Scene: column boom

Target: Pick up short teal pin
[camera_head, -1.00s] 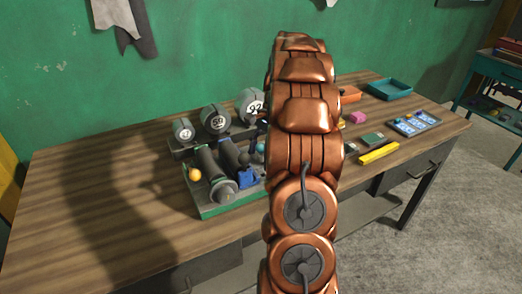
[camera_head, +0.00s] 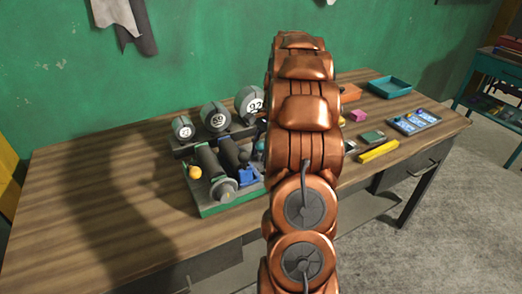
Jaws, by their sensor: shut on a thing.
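My copper-coloured arm (camera_head: 303,150) rises through the middle of the picture and covers part of the table. My gripper is hidden behind it, so I cannot see its fingers or anything in them. I cannot make out the short teal pin for certain. A small teal bit (camera_head: 260,146) shows at the arm's left edge, by the green-edged board (camera_head: 218,208), too small to identify.
The wooden table (camera_head: 110,200) carries grey numbered dials (camera_head: 215,117), dark cylinders, a yellow-orange ball (camera_head: 195,172) and a blue block (camera_head: 249,177). Right of my arm are a yellow bar (camera_head: 379,151), a teal tray (camera_head: 390,87) and a panel (camera_head: 414,122). The table's left part is clear.

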